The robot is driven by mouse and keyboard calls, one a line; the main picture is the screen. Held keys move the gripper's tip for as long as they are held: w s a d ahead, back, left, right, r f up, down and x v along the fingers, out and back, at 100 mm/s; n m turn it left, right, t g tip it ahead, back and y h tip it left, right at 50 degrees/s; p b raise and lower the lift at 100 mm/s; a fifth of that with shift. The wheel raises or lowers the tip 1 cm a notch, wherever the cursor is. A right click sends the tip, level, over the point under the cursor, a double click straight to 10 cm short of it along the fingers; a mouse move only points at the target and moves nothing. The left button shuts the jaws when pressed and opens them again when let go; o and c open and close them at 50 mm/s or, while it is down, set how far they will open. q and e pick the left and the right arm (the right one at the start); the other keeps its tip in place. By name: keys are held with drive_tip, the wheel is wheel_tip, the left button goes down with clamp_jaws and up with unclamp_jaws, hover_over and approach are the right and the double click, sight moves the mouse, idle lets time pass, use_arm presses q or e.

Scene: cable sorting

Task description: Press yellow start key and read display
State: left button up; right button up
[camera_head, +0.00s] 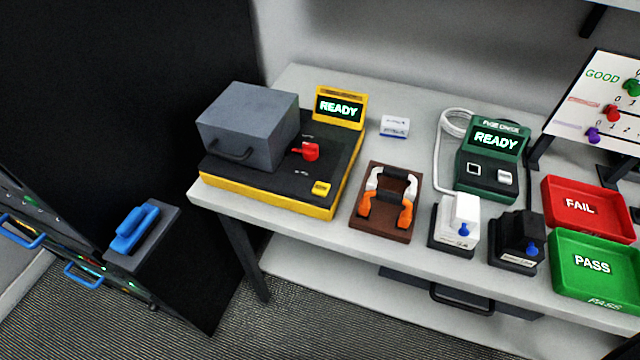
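A black and yellow tester (268,202) sits at the left end of the table. Its yellow key (320,188) is at the front right corner of its top. Its yellow-framed display (339,108) stands at the back and reads "READY" in light green letters. A red lever (308,151) is between the key and the display. A grey box-shaped cover with a handle (248,126) takes up the tester's left part; what is under it is hidden. Neither of my grippers is in view, and nothing touches the key.
A wooden rack (386,230) with white and orange handles stands right of the tester. A green device (491,165) also reads "READY". Red FAIL (580,184) and green PASS (567,277) trays are at the right. A blue-handled object (135,230) is at the left.

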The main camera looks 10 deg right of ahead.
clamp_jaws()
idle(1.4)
